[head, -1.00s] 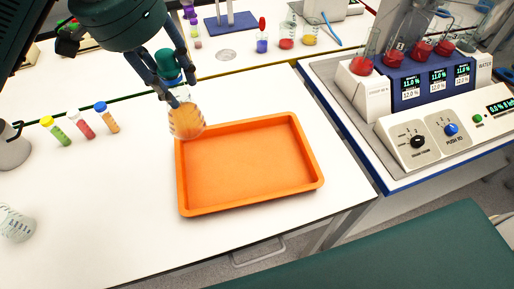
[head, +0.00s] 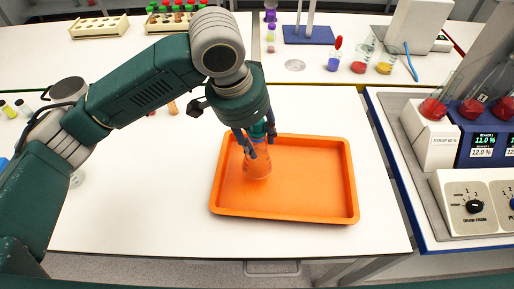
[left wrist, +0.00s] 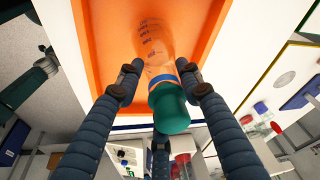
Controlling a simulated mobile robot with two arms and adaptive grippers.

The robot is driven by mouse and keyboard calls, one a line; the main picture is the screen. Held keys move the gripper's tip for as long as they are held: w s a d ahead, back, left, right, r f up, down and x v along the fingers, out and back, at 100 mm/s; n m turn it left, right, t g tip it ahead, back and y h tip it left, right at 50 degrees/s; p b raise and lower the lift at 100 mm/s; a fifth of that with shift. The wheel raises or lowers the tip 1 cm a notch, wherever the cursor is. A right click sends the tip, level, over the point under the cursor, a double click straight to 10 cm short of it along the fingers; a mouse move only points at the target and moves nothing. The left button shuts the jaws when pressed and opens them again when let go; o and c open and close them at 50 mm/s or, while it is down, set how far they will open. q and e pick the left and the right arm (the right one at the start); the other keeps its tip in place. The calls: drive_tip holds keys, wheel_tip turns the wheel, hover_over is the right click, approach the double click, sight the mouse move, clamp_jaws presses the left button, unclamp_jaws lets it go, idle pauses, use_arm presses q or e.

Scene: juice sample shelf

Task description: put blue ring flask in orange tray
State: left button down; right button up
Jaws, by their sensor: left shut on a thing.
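The flask (head: 257,168) is clear with orange-looking contents. My left gripper (head: 258,144) is shut around its neck, just under a teal stopper, and holds it roughly upright over the left part of the orange tray (head: 354,190). In the left wrist view the flask (left wrist: 152,42) shows printed marks and a blue ring near its neck, between the fingers (left wrist: 160,74) of my left gripper. The orange tray (left wrist: 92,25) lies behind it there. I cannot tell whether the flask's base touches the tray floor. My right gripper is not in view.
The tray stands on a white bench (head: 130,220), with its right and front floor empty. Small tubes (head: 15,108) lie at the left, partly behind my arm. Beakers (head: 360,60) stand behind, and a dispenser machine (head: 470,190) stands at the right.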

sight(256, 150)
use_arm(q)
drive_tip(key=shift+f, duration=0.45)
wheel_tip(256, 150, down, 4)
drive_tip(key=shift+r+p, duration=0.1)
drive_tip(key=shift+p, duration=0.2)
drive_tip(key=shift+f, duration=0.2)
drive_tip(key=c, duration=1.1)
unclamp_jaws()
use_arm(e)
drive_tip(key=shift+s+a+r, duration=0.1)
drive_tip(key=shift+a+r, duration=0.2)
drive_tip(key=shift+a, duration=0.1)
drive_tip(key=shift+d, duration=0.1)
use_arm(q)
drive_tip(key=shift+r, duration=0.1)
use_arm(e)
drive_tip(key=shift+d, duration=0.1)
use_arm(q)
drive_tip(key=shift+r, duration=0.35)
drive_tip(key=b+v, duration=0.2)
drive_tip(key=v, duration=0.9)
drive_tip(key=shift+s+a+r, duration=0.1)
drive_tip(key=shift+s+r, duration=0.05)
drive_tip(key=shift+r, duration=0.05)
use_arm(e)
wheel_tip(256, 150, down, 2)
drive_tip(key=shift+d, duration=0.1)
